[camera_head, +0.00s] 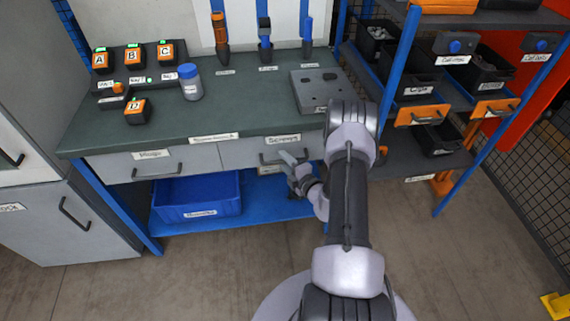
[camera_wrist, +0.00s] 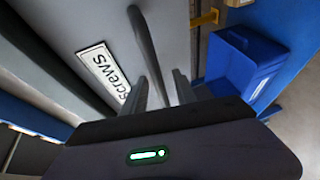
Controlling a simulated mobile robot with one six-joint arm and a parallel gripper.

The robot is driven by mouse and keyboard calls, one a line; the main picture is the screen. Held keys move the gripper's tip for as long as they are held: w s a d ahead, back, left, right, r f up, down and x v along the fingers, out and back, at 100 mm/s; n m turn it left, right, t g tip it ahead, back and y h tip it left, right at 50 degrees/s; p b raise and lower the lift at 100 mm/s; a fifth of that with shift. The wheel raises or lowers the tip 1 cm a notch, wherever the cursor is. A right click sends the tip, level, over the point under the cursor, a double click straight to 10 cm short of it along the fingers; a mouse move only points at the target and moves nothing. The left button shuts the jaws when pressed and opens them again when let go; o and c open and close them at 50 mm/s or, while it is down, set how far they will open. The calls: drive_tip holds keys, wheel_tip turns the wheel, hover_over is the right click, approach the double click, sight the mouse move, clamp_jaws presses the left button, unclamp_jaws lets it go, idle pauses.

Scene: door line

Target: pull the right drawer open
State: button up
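The right drawer (camera_head: 240,153), labelled "Screws", is a grey front under the green bench top and looks flush with the left drawer. Its dark bar handle (camera_head: 268,160) is partly covered by my gripper (camera_head: 290,163). In the wrist view, the drawer front (camera_wrist: 85,25) with its "Screws" label fills the upper left. The handle (camera_wrist: 147,45) runs down toward the gap between the two fingers of my gripper (camera_wrist: 161,92). The fingers are apart, one on each side of the handle's line. I cannot tell whether they touch it.
The left drawer (camera_head: 190,160) is beside it. A blue bin (camera_head: 197,197) sits on the low shelf below and also shows in the wrist view (camera_wrist: 240,65). A shelf rack (camera_head: 398,75) stands close on the right. The floor (camera_head: 240,270) in front is clear.

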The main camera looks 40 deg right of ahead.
clamp_jaws()
idle(1.4)
